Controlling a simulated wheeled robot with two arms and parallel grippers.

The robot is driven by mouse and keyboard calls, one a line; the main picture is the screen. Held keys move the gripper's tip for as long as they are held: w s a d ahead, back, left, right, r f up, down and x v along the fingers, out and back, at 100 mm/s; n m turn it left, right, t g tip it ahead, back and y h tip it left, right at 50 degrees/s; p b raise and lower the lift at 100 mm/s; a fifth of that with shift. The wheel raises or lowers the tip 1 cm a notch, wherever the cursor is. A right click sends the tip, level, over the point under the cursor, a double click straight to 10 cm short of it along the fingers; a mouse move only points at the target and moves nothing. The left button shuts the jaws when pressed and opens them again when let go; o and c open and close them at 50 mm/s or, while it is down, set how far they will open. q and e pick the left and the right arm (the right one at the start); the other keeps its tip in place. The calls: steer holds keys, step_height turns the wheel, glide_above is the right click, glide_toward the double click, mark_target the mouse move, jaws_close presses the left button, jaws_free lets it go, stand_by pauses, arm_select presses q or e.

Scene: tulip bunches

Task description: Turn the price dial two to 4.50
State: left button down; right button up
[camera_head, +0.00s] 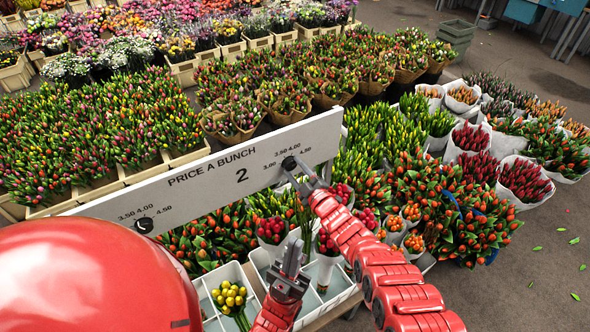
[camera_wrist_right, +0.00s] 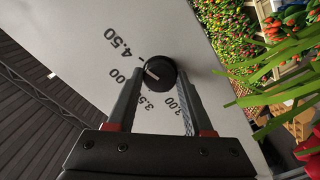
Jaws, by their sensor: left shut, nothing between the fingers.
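The white price board (camera_head: 215,178) carries a large "2" and two black dials. The right dial (camera_head: 289,163), beside the "2", also shows in the right wrist view (camera_wrist_right: 161,72). Its white mark lies on the left side in the wrist view, toward the 4.00 and 4.50 labels; its exact setting is unclear. My right gripper (camera_head: 296,176) is at this dial, one finger on each side (camera_wrist_right: 161,80); I cannot tell whether both touch it. One finger partly covers the 4.00 label. My left gripper (camera_head: 291,254) is shut and empty, below the board.
The left dial (camera_head: 144,225) sits at the board's lower left. A white divided box (camera_head: 262,262) with yellow tulips (camera_head: 229,296) stands below the board. Tulip bunches crowd the space behind and to the right. Green leaves (camera_wrist_right: 275,75) hang close to my right gripper.

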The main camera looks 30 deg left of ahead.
mark_target(293, 164)
steer(key=o, duration=0.5)
steer(key=shift+f, duration=0.1)
steer(key=shift+d, duration=0.15)
steer(key=d+p, duration=0.1)
steer(key=p, duration=0.1)
steer(key=s+d+r+p, duration=0.1)
steer(key=p, duration=0.1)
steer(key=shift+s+d, duration=0.2)
steer(key=shift+d, duration=0.15)
steer(key=v, duration=0.5)
steer(key=f+p+v, duration=0.1)
steer(key=v, duration=0.1)
steer(key=shift+s+d, duration=0.2)
steer(key=shift+s, duration=0.15)
steer(key=p+v, duration=0.2)
steer(key=v, duration=0.3)
steer(key=shift+s+d+r, duration=0.1)
steer(key=shift+s+d, duration=0.05)
steer(key=shift+d, duration=0.25)
steer(key=shift+s+d+p, duration=0.2)
steer(key=shift+s+p, duration=0.05)
steer(key=shift+p, duration=0.05)
